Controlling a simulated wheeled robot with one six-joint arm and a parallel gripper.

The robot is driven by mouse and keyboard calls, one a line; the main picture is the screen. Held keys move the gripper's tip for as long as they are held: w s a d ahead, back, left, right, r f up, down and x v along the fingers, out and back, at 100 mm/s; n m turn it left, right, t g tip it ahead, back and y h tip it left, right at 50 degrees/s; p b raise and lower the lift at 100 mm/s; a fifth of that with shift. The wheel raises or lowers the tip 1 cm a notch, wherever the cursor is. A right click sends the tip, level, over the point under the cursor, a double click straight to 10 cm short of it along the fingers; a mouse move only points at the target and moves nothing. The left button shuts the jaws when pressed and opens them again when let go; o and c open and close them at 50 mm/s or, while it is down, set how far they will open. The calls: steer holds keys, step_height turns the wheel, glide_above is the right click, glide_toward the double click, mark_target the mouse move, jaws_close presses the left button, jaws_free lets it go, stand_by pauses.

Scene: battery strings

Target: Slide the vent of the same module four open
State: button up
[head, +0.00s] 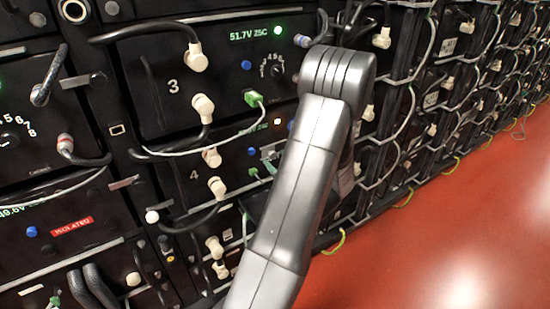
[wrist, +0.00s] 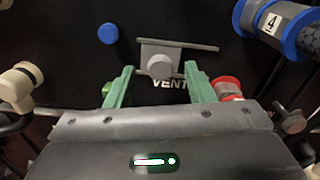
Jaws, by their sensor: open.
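Module four's dark front (head: 225,165), with a white 4 on it, is below the module marked 3 in the head view. In the wrist view the vent (wrist: 176,53) is a grey plate under a slim bar, with a round grey knob (wrist: 160,66) above the partly covered word VENT. My gripper (wrist: 159,69) is open. Its green fingers are on either side of the knob, with a gap on each side; I cannot tell whether the tips reach its depth. In the head view my arm covers much of that area, and the vent is not clear.
In the wrist view a blue button (wrist: 108,33) is upper left and a red connector (wrist: 228,87) is just right of the fingers. A blue-ringed cable with a 4 tag (wrist: 271,22) is upper right. A cream plug (wrist: 20,86) is left. Red floor (head: 450,240) is clear.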

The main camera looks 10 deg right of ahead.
steer(key=shift+x, duration=0.9)
steer(key=shift+c, duration=0.4)
jaws_close()
steer(key=shift+w+d, duration=0.25)
steer(key=shift+d, duration=0.45)
steer(key=shift+w+d, duration=0.25)
steer(key=shift+d, duration=0.4)
steer(key=shift+w+d, duration=0.25)
steer(key=shift+d, duration=0.45)
steer(key=shift+o, duration=0.4)
jaws_free()
steer(key=shift+d, duration=0.15)
